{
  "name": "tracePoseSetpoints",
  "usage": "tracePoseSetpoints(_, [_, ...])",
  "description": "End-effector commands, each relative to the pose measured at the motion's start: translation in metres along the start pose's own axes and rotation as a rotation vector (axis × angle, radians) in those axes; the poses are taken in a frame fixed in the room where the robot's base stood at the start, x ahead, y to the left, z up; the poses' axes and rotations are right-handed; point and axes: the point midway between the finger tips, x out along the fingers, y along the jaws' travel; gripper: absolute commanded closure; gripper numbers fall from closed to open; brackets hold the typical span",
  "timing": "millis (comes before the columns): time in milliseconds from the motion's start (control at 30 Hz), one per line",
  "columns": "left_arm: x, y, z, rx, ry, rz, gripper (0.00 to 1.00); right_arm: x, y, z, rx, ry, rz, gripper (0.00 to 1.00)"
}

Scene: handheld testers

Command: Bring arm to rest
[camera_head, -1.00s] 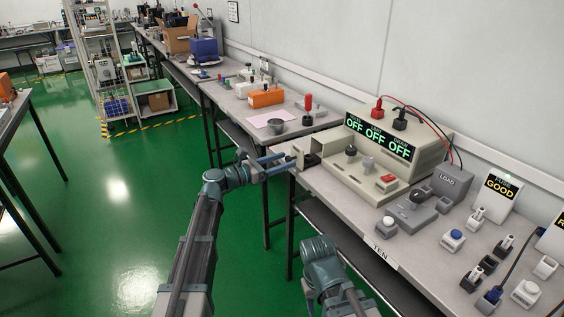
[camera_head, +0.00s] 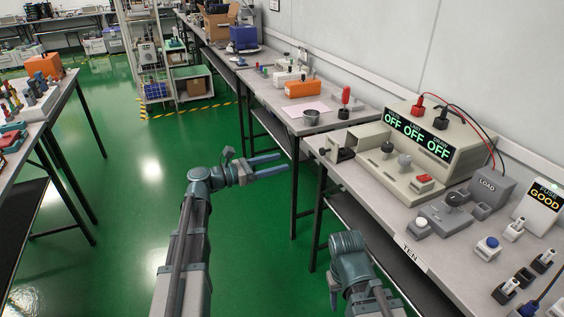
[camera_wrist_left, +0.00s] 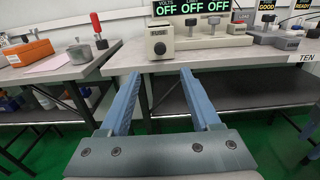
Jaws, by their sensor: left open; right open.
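My left arm reaches in from the left in the head view, with its left gripper (camera_head: 284,163) open and empty over the green floor, left of the bench edge. The left wrist view shows its two blue fingers spread (camera_wrist_left: 155,98) with nothing between them. The tester (camera_head: 415,150) stands on the bench beyond, its displays reading OFF. Its fuse box (camera_wrist_left: 159,42) is ahead of the fingers and apart from them. My right arm (camera_head: 350,262) shows at bottom centre, close to the bench front. Its fingers are hidden.
The bench front edge (camera_head: 375,215) runs along the right, with a grey load box (camera_head: 487,188), a fuse sign (camera_head: 541,200) and several small parts on it. Another bench behind holds an orange box (camera_head: 302,88) and a metal cup (camera_head: 311,117). Open floor (camera_head: 130,200) lies left.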

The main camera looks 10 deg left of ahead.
Motion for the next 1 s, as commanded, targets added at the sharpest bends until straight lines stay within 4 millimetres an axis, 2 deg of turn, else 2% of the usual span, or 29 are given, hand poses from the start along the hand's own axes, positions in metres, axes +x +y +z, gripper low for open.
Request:
tracePoseSetpoints(267, [0.0, -0.001, 0.0, 0.002, 0.002, -0.001, 0.36, 0.0, 0.0, 0.0, 0.0, 0.0, 0.0, 0.5])
tracePoseSetpoints(367, [0.008, -0.013, -0.008, 0.044, 0.036, -0.026, 0.36, 0.0, 0.0, 0.0, 0.0, 0.0, 0.0, 0.5])
tracePoseSetpoints(467, [0.026, -0.047, -0.031, 0.178, 0.134, -0.106, 0.36, 0.0, 0.0, 0.0, 0.0, 0.0, 0.0, 0.5])
tracePoseSetpoints(567, [0.045, -0.1, -0.07, 0.409, 0.282, -0.259, 0.36, 0.0, 0.0, 0.0, 0.0, 0.0, 0.0, 0.5])
tracePoseSetpoints(600, [0.05, -0.124, -0.088, 0.521, 0.345, -0.341, 0.36, 0.0, 0.0, 0.0, 0.0, 0.0, 0.0, 0.5])
tracePoseSetpoints(667, [0.052, -0.158, -0.115, 0.69, 0.43, -0.476, 0.36, 0.0, 0.0, 0.0, 0.0, 0.0, 0.0, 0.5])
tracePoseSetpoints(700, [0.051, -0.178, -0.131, 0.801, 0.479, -0.573, 0.36, 0.0, 0.0, 0.0, 0.0, 0.0, 0.0, 0.5])
tracePoseSetpoints(800, [0.037, -0.221, -0.167, 1.07, 0.579, -0.832, 0.36, 0.0, 0.0, 0.0, 0.0, 0.0, 0.0, 0.5])
tracePoseSetpoints(900, [0.016, -0.251, -0.194, 1.305, 0.641, -1.1, 0.36, 0.0, 0.0, 0.0, 0.0, 0.0, 0.0, 0.5])
tracePoseSetpoints(1000, [-0.005, -0.268, -0.209, 1.482, 0.674, -1.34, 0.36, 0.0, 0.0, 0.0, 0.0, 0.0, 0.0, 0.5])
